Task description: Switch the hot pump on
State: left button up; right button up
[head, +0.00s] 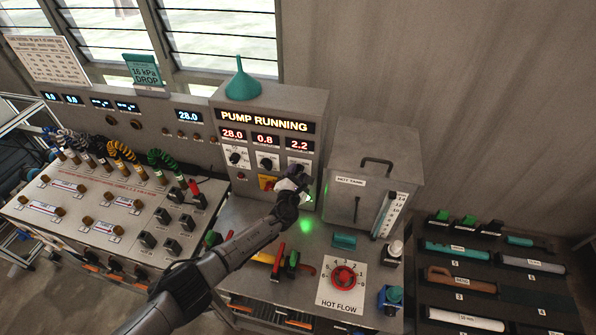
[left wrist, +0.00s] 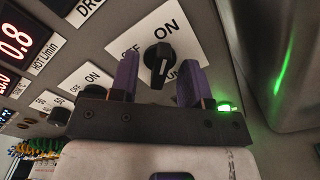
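The pump panel (head: 225,150) stands on the bench; its sign (head: 264,121) reads PUMP RUNNING, with red readouts of 28.0, 0.8 and 2.2 below. My left gripper (head: 302,178) is at the panel's lower right and hides part of it. In the left wrist view, a black rotary knob (left wrist: 158,58) sits on a white plate marked ON and, partly covered, OFF. My gripper's two purple fingers (left wrist: 158,85) are apart, one on each side of the knob, with gaps visible. A green lamp (left wrist: 228,108) is lit beside the right finger. My right gripper is not in view.
The grey hot tank (head: 375,165) stands right of the panel. A red hot flow dial (head: 343,277) lies on the bench in front. A teal funnel (head: 242,83) stands on top of the panel. Another ON switch plate (left wrist: 90,78) is left of the knob.

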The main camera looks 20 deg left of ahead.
aim_at(297, 172)
pick_arm(q)
jog(key=shift+s+r+p, duration=0.15)
jog(key=shift+s+p, duration=0.15)
jog(key=shift+p, duration=0.2)
jog(key=shift+s+d+p, duration=0.15)
jog(key=shift+s+p, duration=1.25)
jog(key=shift+s, duration=0.3)
jog(key=shift+d, duration=0.1)
jog(key=shift+r+p, duration=0.3)
jog(key=shift+p, duration=0.15)
jog(key=s+r+p, duration=0.3)
jog(key=r+p, duration=0.7)
jog(key=r, duration=0.1)
jog(key=shift+d, duration=0.15)
